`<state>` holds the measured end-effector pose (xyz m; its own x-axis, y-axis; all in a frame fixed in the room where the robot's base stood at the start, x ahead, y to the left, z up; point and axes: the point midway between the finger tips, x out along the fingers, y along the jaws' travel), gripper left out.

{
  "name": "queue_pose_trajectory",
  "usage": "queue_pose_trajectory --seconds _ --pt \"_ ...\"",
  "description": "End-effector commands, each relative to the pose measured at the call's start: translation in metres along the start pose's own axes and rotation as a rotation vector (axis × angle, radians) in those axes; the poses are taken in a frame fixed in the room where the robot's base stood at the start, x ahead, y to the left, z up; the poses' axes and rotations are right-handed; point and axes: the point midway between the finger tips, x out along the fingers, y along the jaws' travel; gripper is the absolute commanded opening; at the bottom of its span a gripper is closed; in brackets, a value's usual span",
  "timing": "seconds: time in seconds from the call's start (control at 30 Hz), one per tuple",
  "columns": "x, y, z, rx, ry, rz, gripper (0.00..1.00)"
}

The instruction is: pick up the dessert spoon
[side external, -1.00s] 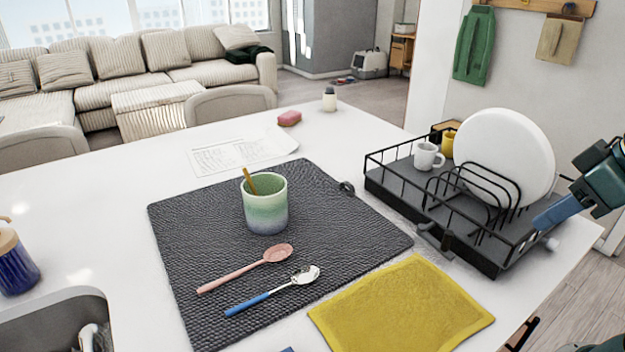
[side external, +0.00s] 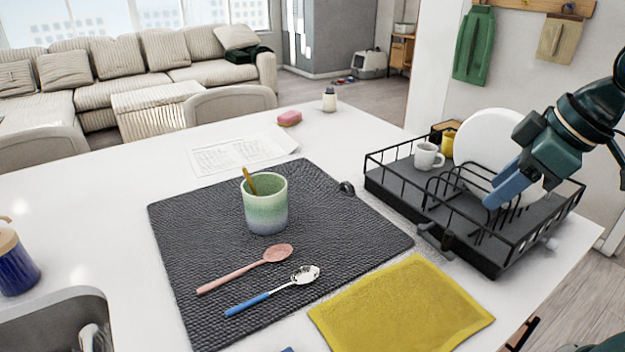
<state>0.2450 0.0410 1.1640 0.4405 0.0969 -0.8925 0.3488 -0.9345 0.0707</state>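Two spoons lie on the dark textured mat (side external: 185,235). One is a pink spoon (side external: 247,266), with its bowl toward the upper right. The other has a blue handle and a silver bowl (side external: 275,291) and lies nearer the camera, roughly parallel to it. I cannot tell which one is the dessert spoon. My gripper (side external: 490,205) is up at the right, in front of the white plate and over the dish rack in the picture, well apart from both spoons. Its blue fingers overlap from this side, so their opening is hidden.
A green cup (side external: 266,208) with a wooden-looking stick stands on the mat behind the spoons. A yellow cloth (side external: 402,308) lies to their right. The black dish rack (side external: 480,262) holds a white plate (side external: 485,135) and mugs. The sink (side external: 50,325) is at lower left.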

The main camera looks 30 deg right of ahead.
Motion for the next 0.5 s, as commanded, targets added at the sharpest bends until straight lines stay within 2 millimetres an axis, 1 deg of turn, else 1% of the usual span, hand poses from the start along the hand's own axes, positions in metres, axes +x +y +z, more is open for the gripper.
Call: queue_pose_trajectory --seconds 0.03,0.2,0.37,0.5 --pt "0.005 -0.004 -0.012 -0.051 -0.005 -0.018 0.39" --pt "0.022 -0.019 -0.050 -0.228 -0.003 -0.074 0.39" --pt "0.042 -0.038 -0.083 -0.392 0.002 -0.127 0.39" --pt "0.062 -0.058 -0.109 -0.533 0.010 -0.176 0.39"
